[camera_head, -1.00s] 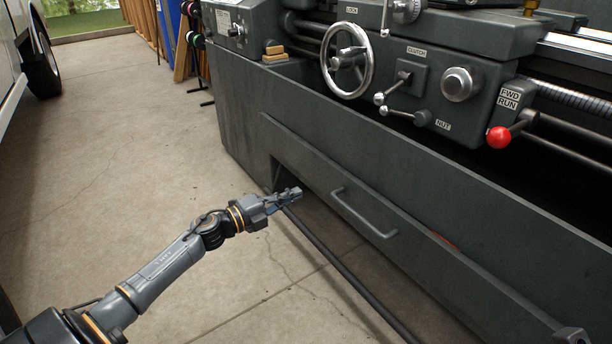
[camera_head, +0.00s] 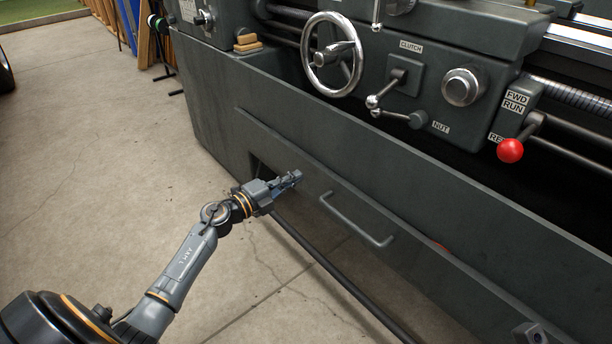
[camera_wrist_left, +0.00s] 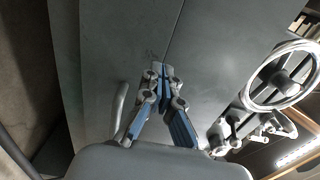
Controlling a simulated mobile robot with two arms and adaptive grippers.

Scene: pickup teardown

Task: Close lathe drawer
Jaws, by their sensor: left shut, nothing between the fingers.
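The lathe drawer (camera_head: 300,196) is a long dark grey front panel low on the lathe, with a bar handle (camera_head: 357,222). A small red item shows behind its top edge, so it looks slightly open. My left gripper (camera_head: 296,176) is shut and empty, at the panel's left part, left of the handle. In the left wrist view its fingertips (camera_wrist_left: 164,72) are together over the grey face, near a thin seam line. The handle (camera_wrist_left: 120,108) is left of the fingers there. I cannot tell whether the tips touch the panel. My right gripper is not in view.
The lathe body (camera_head: 200,110) carries a handwheel (camera_head: 333,55), levers and a red-knobbed lever (camera_head: 510,150) above the drawer. A dark bar (camera_head: 335,270) runs low along the front. The concrete floor (camera_head: 90,160) at left is clear.

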